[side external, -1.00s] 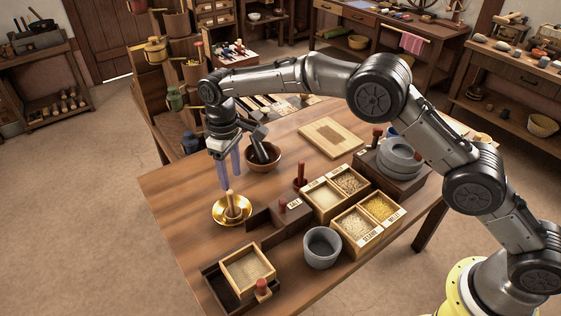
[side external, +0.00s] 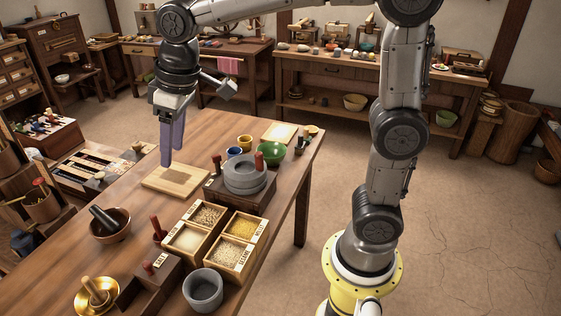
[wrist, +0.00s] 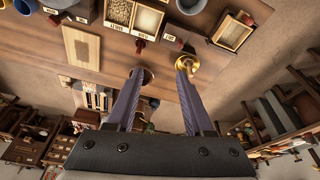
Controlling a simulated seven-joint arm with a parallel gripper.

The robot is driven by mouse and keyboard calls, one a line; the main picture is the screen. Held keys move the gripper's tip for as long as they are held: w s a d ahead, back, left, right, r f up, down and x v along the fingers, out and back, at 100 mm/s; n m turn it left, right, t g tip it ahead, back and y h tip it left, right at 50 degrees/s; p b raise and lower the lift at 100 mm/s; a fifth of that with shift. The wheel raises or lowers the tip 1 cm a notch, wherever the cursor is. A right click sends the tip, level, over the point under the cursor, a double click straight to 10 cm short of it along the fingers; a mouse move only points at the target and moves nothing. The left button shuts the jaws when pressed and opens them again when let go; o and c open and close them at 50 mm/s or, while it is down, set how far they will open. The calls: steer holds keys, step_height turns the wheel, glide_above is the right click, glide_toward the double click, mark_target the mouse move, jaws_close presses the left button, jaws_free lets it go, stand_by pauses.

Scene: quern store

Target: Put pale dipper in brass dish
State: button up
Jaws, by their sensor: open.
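The brass dish (side external: 113,300) sits at the near left of the table in the side view, cut slightly by the lower edge. The pale dipper (side external: 91,286) stands inside it, its wooden handle tilted up. In the wrist view the brass dish (wrist: 194,68) and the dipper (wrist: 184,66) show beyond the right fingertip. My gripper (side external: 172,157) is open and empty, with its fingers pointing down. It is above the pale wooden board, well behind and to the right of the dish. The fingers also show in the wrist view (wrist: 160,76).
A brown bowl with a dark pestle (side external: 105,233) stands between the board (side external: 160,183) and the dish. Grain boxes (side external: 233,257), a grey pot (side external: 203,292) and grey round stones (side external: 245,180) crowd the right side. Clear tabletop lies left of the board.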

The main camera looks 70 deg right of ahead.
steer(key=s+d+f+m+t, duration=0.1)
steer(key=s+d+f, duration=0.1)
steer(key=s, duration=0.8)
steer(key=s+d+f+m+t, duration=0.1)
steer(key=s+d, duration=0.4)
steer(key=s, duration=0.5)
steer(key=shift+s+d+f+m+t+h, duration=0.3)
steer(key=shift+f+m, duration=0.1)
steer(key=shift+f, duration=0.1)
